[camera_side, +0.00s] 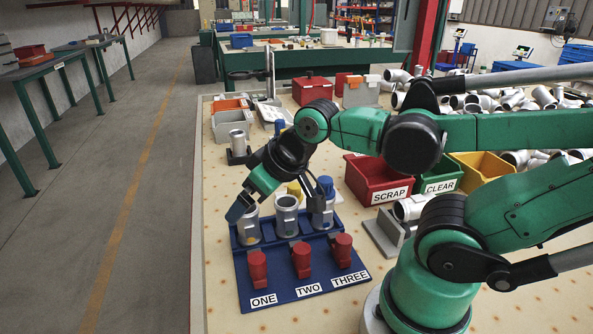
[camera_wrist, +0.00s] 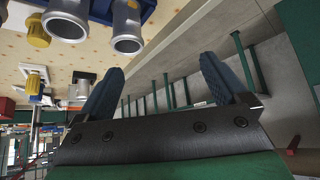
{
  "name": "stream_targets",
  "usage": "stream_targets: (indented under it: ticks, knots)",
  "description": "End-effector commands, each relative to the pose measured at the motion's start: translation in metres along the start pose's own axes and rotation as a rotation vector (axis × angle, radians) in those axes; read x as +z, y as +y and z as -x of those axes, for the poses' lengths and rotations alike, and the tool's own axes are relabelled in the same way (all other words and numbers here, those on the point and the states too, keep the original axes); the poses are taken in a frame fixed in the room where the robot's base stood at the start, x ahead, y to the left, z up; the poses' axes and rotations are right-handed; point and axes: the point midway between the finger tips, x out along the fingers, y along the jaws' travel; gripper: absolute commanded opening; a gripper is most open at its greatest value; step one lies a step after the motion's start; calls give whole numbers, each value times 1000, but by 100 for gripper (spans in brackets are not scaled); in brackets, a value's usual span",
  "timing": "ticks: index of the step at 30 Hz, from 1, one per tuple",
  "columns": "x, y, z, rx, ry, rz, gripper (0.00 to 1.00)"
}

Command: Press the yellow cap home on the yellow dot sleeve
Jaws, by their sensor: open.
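A blue fixture (camera_side: 308,294) holds three upright metal sleeves above labels ONE, TWO and THREE. Sleeve one (camera_side: 248,229) seems to carry a yellowish mark low down, too small to be sure of. Sleeve two (camera_side: 287,216) has an open top.
Red clamps (camera_side: 302,260) line the fixture's front. Red SCRAP (camera_side: 372,182) and green CLEAR (camera_side: 440,178) bins stand to the right. Another metal cylinder (camera_side: 238,146) and grey bin (camera_side: 232,122) are behind. The table ends just left of the fixture, beside open floor (camera_side: 120,230).

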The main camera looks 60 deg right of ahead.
Motion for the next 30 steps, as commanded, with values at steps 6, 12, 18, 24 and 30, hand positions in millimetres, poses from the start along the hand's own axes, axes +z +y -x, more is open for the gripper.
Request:
stream_targets:
  ticks: [6, 12, 18, 24, 30]
  knots:
    - [0, 0, 0, 0, 0, 0, 81]
    - [-2, 4, 0, 8, -14, 1, 81]
    - [-18, 38, -9, 62, -142, 11, 81]
    - [-25, 96, -32, 87, -346, 17, 81]
    - [-12, 154, -58, 53, -517, 9, 81]
